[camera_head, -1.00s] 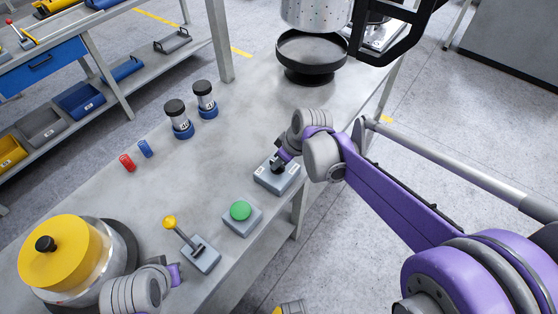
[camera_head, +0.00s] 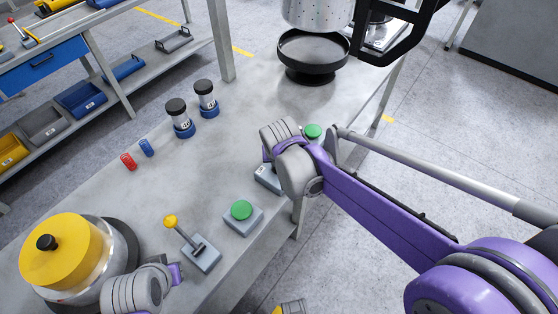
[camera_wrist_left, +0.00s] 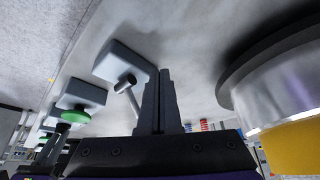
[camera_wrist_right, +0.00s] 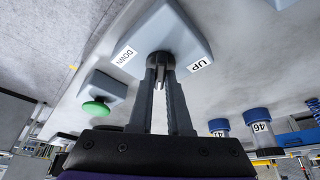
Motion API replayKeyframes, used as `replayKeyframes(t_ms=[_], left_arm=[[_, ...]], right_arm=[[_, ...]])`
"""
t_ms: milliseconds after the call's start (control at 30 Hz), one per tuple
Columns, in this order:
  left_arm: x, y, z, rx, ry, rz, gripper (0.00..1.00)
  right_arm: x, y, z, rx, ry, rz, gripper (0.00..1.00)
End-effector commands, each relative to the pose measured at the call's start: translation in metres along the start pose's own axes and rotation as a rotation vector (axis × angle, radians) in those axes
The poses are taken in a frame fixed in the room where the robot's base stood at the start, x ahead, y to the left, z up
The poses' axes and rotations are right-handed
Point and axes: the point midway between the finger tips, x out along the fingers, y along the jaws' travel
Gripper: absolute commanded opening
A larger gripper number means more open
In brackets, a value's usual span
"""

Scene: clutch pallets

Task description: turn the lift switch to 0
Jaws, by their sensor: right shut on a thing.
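The lift switch (camera_wrist_right: 168,35) is a grey-blue box with UP and DOWN labels, close in front of my right gripper (camera_wrist_right: 160,78) in the right wrist view. That gripper is shut on the switch's dark knob, mostly hidden between the fingers. In the head view the switch box (camera_head: 267,180) is partly covered by my right wrist, so the knob and its pointer are hidden. The switch's exact setting cannot be read. My left gripper (camera_wrist_left: 158,85) is shut and empty, apart from the yellow-knobbed lever's box (camera_wrist_left: 118,62).
A green button (camera_head: 242,210) and the yellow-knobbed lever (camera_head: 183,235) stand along the near edge. Another green button (camera_head: 313,131) shows beyond my right wrist. A yellow-topped drum (camera_head: 62,255) is at left. Two numbered jars (camera_head: 180,118) stand mid-table. A black round stand (camera_head: 313,52) is at the back.

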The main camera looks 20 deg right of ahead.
Motion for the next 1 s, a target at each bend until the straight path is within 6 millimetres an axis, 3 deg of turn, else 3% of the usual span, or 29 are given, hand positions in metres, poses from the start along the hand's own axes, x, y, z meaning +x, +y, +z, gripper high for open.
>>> replayKeyframes(t_ms=[367,400,600,867,1000], left_arm=[[0.000,0.000,0.000,0.000,0.000,0.000,0.00],[0.000,0.000,0.000,0.000,0.000,0.000,0.00],[0.000,0.000,0.000,0.000,0.000,0.000,0.00],[0.000,0.000,0.000,0.000,0.000,0.000,0.00],[-0.001,0.000,-0.001,0.000,0.001,0.000,0.00]], right_arm=[[0.000,-0.001,0.000,0.101,-0.001,0.041,0.00],[0.000,-0.001,0.000,0.101,-0.001,0.040,0.18],[0.000,-0.001,0.000,0.100,-0.001,0.040,0.51],[0.000,-0.001,0.000,0.100,-0.001,0.040,0.51],[-0.010,-0.001,0.000,0.099,-0.001,0.039,0.51]])
